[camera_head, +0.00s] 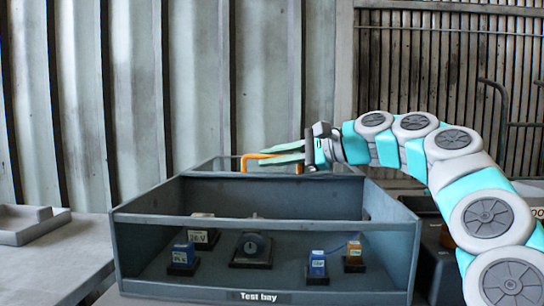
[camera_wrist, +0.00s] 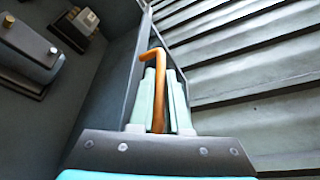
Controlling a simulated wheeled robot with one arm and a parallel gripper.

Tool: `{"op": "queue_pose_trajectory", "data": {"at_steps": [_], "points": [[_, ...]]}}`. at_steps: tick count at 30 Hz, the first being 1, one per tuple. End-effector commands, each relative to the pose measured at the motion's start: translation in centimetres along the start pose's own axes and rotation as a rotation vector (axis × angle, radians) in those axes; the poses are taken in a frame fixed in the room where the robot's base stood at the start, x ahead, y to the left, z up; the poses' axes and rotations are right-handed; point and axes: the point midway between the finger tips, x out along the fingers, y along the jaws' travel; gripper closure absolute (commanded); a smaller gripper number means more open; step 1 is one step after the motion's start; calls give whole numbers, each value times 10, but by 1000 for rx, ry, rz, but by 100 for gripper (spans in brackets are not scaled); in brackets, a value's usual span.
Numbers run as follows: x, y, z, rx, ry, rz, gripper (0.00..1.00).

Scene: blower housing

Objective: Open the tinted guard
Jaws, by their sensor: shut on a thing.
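An orange bar handle (camera_head: 247,160) stands at the back upper edge of the grey "Test bay" housing (camera_head: 265,297). My gripper (camera_head: 272,154) reaches in from the right and is shut on this handle. In the wrist view, the orange handle (camera_wrist: 159,85) runs between the two pale teal fingers of my gripper (camera_wrist: 162,95), and its bent end shows beyond them. A thin grey frame (camera_head: 212,164) rises behind the housing beside the handle. It may belong to the tinted guard, but its pane cannot be clearly made out. The housing's inside is visible from the front.
Inside the housing stand a dark block with a round knob (camera_head: 251,246), blue blocks (camera_head: 317,264) and other small parts. A grey tray (camera_head: 28,223) lies on the bench at left. Dark bins stand at right beneath my arm. A ribbed wall is behind.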

Motion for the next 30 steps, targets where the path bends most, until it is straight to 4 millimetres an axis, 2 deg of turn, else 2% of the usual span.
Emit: {"op": "queue_pose_trajectory", "data": {"at_steps": [1, 2, 5, 13, 17, 30], "points": [[0, 0, -1, 0, 2, 0, 100], [0, 0, -1, 0, 2, 0, 82], [0, 0, -1, 0, 2, 0, 73], [-1, 0, 0, 1, 1, 0, 73], [-8, -1, -1, 0, 2, -2, 73], [-71, 0, -2, 2, 2, -2, 73]]}}
